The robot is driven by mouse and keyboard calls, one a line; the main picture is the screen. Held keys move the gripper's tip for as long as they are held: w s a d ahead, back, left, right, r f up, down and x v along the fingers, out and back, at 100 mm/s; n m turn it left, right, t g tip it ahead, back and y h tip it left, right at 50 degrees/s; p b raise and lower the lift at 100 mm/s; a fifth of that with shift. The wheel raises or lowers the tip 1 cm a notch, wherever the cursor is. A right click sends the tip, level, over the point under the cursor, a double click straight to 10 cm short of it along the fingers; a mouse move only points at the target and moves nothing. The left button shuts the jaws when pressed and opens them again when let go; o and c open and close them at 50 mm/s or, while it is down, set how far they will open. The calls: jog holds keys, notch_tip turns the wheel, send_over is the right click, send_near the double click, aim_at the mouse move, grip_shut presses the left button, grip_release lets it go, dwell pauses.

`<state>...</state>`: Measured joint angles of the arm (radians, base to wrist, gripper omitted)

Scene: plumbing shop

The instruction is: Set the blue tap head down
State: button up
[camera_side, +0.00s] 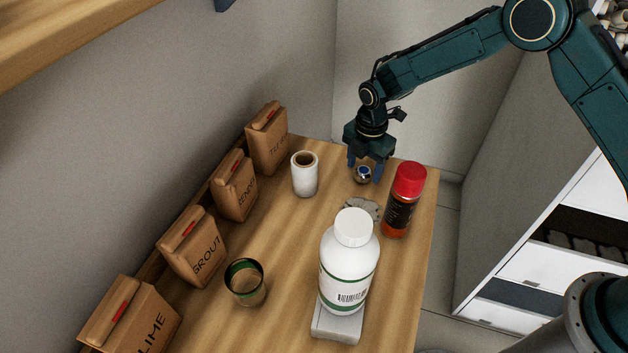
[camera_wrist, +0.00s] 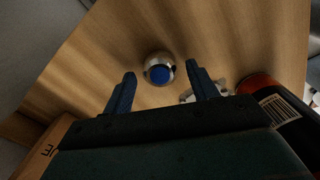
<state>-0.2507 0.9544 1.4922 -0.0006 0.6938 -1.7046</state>
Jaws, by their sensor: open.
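The blue tap head (camera_side: 363,173) is a small rounded metal piece with a blue top. In the side view it is at the far end of the wooden bench, between the fingers of my gripper (camera_side: 365,172). In the wrist view the tap head (camera_wrist: 159,69) lies on the wood with its blue face showing, just beyond my gripper's fingertips (camera_wrist: 160,75). There is a clear gap to each finger. My gripper is open and holds nothing.
A red-capped bottle (camera_side: 403,200) stands close to the right, and a grey flat piece (camera_side: 362,209) lies in front.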

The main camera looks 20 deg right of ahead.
jog(key=shift+r, duration=0.15)
notch_tip(320, 180, up, 12)
dwell(0.6)
dwell(0.5)
notch_tip(320, 180, up, 12)
jog(key=m+t, duration=0.1)
jog(key=m, duration=0.5)
send_over(364, 170)
jog(key=s+d, duration=0.5)
jog(key=s, duration=0.1)
jog(key=s+d+r+m+t, duration=0.2)
jog(key=s+d+r+m, duration=0.25)
jog(key=s+r, duration=0.35)
jog(key=s+d+m+t, duration=0.2)
jog(key=s+d+m, duration=0.2)
jog(key=s+m, duration=0.8)
jog(key=s, duration=0.8)
jog(key=shift+s+f+t, duration=0.25)
jog(key=shift+t, duration=0.05)
